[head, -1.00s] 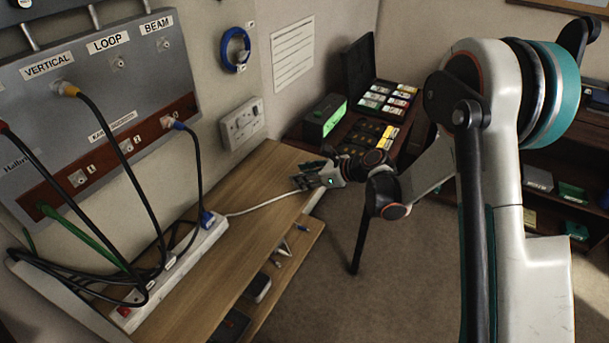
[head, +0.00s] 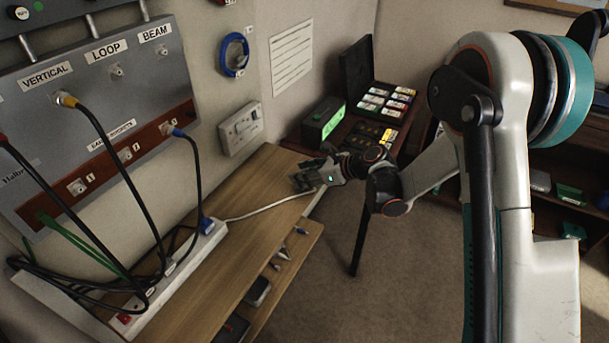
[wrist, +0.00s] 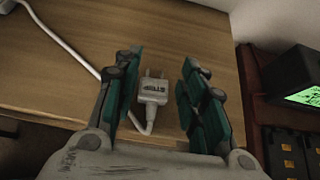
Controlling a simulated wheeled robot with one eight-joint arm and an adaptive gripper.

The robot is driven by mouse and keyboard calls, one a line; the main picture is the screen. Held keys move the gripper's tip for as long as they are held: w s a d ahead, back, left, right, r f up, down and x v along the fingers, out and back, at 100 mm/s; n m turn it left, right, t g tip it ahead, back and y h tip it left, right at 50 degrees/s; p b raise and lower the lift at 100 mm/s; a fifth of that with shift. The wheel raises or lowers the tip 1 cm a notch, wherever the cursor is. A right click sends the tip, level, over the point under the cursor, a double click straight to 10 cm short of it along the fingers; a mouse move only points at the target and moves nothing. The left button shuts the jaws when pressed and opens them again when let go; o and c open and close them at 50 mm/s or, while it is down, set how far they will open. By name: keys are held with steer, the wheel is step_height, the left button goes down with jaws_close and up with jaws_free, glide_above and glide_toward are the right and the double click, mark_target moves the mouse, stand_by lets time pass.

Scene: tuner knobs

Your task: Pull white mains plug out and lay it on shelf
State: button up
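In the head view my gripper (head: 308,180) is low over the right edge of the shelf (head: 255,190) and hides the plug. The white cable (head: 265,207) runs from there to the power strip (head: 185,265). The wall socket (head: 240,128) has no plug in it.
A box with a lit green display (head: 322,122) and an open case of small items (head: 388,100) stand right of the shelf. Black cables (head: 120,165) hang from the panel at left. The middle of the shelf is bare.

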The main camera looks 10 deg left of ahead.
steer(key=o, duration=0.6)
steer(key=shift+c, duration=0.2)
steer(key=v, duration=1.2)
